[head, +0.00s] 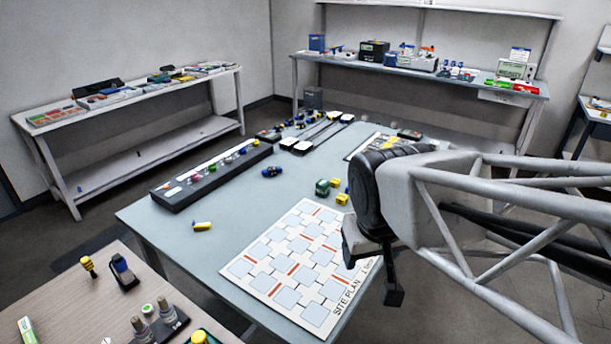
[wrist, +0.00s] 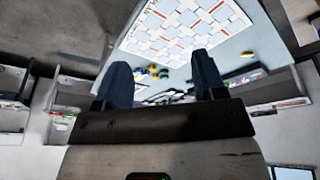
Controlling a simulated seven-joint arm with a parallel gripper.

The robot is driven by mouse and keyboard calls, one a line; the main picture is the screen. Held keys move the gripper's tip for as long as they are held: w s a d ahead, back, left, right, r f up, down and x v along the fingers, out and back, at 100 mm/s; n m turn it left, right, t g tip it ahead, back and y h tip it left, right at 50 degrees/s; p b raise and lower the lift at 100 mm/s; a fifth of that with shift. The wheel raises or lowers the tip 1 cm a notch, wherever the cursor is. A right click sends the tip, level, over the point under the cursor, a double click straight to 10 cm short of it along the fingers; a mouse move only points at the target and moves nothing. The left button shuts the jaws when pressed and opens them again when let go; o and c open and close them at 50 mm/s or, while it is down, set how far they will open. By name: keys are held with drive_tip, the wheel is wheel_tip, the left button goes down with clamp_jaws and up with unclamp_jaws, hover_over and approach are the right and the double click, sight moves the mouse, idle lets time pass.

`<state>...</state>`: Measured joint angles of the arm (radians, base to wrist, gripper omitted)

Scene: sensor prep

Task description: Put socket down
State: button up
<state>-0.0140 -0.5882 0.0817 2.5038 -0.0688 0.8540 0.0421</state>
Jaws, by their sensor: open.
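My gripper (head: 374,278) hangs above the right side of the blue-grey table (head: 165,232), near the site plan sheet (head: 262,265). In the wrist view its two dark fingers (wrist: 164,72) stand wide apart with nothing held between them. I cannot tell which piece is the socket. Loose on the table are a green piece (head: 322,187), small yellow pieces (head: 342,200), a dark blue piece (head: 271,171) and a yellow piece with a dark end (head: 202,226). The yellow piece also shows in the wrist view (wrist: 247,54).
A long black rack (head: 205,181) with coloured knobs lies along the table's left side. Several tools (head: 305,138) lie at the far end. A wooden bench (head: 62,292) with bottles stands at front left. Shelves line the walls. The table's left front is mostly clear.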

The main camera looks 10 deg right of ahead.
drive_tip(key=s, duration=0.3)
drive_tip(key=shift+s+f+g+y, duration=0.1)
drive_tip(key=shift+s+g+y, duration=0.2)
drive_tip(key=shift+g, duration=0.1)
